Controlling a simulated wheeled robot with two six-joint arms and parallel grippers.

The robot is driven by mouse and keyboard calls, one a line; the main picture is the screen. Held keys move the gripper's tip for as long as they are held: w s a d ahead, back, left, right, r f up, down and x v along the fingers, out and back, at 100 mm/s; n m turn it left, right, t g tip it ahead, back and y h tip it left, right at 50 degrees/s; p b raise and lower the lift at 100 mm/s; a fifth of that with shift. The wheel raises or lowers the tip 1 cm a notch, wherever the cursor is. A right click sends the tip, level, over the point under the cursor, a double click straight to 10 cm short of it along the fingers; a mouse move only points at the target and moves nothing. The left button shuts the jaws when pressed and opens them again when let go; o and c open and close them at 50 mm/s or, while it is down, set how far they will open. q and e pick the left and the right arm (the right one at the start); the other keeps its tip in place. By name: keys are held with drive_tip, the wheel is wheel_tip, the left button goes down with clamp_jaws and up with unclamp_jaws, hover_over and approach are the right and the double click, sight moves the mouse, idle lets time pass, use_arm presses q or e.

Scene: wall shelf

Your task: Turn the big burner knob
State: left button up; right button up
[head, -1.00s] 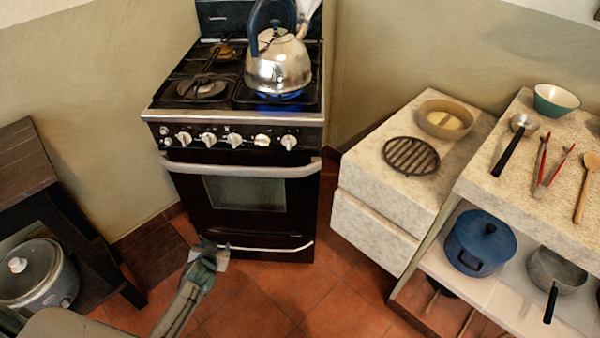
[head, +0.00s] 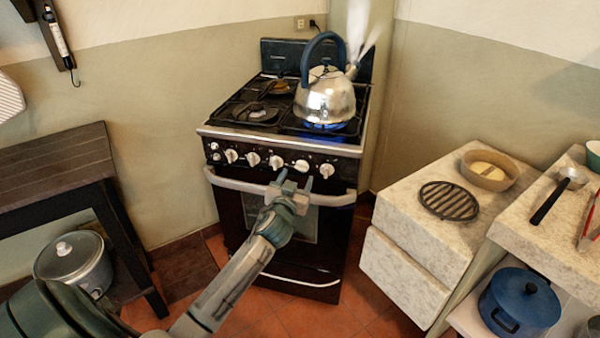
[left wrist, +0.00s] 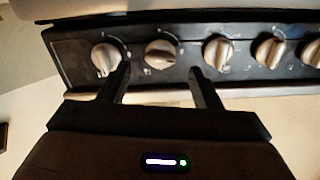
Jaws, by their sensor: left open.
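The stove (head: 240,135) has a row of pale knobs on its dark front panel. In the head view a cream, slightly larger-looking knob (head: 301,166) is second from the right, with the rightmost knob (head: 327,170) beside it. Which one is the big burner knob is not marked. My left gripper (head: 295,179) is open and empty, just below the cream knob, near the oven handle. In the left wrist view its fingers (left wrist: 160,85) point at the panel, either side of and short of the second knob from the left (left wrist: 160,54). My right gripper is not in view.
A steaming kettle (head: 326,98) stands over a lit blue flame at the right of the hob. The oven handle (head: 235,184) juts out below the knobs. A stone counter (head: 420,225) stands to the right, a dark wooden table (head: 50,170) to the left.

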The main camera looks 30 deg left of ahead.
sight(300, 170)
use_arm(q)
drive_tip(key=shift+x, duration=1.7)
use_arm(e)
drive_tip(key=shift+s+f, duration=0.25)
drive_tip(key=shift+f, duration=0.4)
